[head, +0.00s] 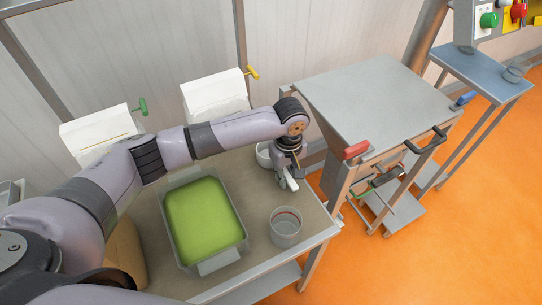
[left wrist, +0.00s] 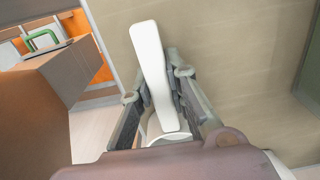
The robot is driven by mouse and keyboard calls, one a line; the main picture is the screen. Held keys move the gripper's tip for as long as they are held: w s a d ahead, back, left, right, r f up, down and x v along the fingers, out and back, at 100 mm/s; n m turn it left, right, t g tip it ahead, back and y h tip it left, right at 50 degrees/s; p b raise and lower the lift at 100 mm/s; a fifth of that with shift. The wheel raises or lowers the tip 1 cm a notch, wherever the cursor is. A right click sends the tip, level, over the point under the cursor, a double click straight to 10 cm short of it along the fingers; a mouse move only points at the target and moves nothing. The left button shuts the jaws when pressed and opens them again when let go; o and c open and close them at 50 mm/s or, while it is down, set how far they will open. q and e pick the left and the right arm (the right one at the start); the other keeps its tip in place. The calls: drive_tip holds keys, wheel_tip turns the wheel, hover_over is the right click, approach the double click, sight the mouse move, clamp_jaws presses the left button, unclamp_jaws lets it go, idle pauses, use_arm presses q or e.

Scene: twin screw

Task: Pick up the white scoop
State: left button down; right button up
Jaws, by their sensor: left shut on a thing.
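In the head view only a small white piece of the scoop (head: 292,184) shows at the fingertips. My right gripper is not in view.
A tray of green material (head: 203,215) lies left of the gripper. A clear beaker (head: 286,227) stands near the table's front right. A steel-topped machine (head: 375,100) with red and black handles stands right.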

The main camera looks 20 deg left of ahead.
use_arm(q)
wheel_tip(320, 180, up, 20)
idle(0.7)
idle(0.6)
